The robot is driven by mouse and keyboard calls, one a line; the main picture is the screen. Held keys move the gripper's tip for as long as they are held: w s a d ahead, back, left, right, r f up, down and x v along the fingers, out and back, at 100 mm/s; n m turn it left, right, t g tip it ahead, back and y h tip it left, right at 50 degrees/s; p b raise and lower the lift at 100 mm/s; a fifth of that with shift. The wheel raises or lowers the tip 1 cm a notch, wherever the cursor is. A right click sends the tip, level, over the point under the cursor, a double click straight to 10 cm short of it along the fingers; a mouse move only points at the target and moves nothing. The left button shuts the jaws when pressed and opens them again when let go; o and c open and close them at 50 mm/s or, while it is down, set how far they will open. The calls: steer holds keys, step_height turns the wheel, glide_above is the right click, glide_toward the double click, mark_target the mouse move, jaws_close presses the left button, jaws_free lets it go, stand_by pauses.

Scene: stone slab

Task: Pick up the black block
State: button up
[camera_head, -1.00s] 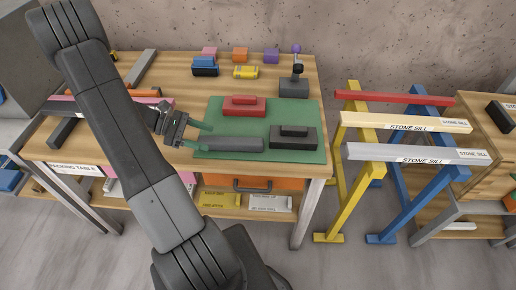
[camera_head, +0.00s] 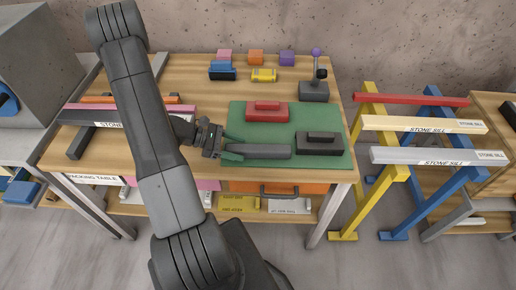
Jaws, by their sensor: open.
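The black block (camera_head: 319,145), with a smaller raised part on top, sits at the right front of the green mat (camera_head: 338,118) on the wooden table. My gripper (camera_head: 234,149) is open at the mat's left front edge. Its fingers are at the left end of a dark grey bar (camera_head: 265,151); whether they touch it I cannot tell. The bar lies between my gripper and the black block. A red block (camera_head: 267,111) of similar shape sits behind the bar on the mat.
A dark stand with a purple ball (camera_head: 314,90) is at the mat's back right. Small coloured blocks, including a yellow one (camera_head: 264,75), line the table's back. A pink-topped bar (camera_head: 180,110) lies left, partly behind my arm. Trestles with sills (camera_head: 430,155) stand right.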

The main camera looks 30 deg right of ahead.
steer(key=shift+s+d+f, duration=0.25)
steer(key=shift+s+d, duration=0.05)
steer(key=shift+d, duration=0.2)
steer(key=c, duration=1.1)
steer(key=shift+o, duration=0.2)
steer(key=shift+r, duration=0.15)
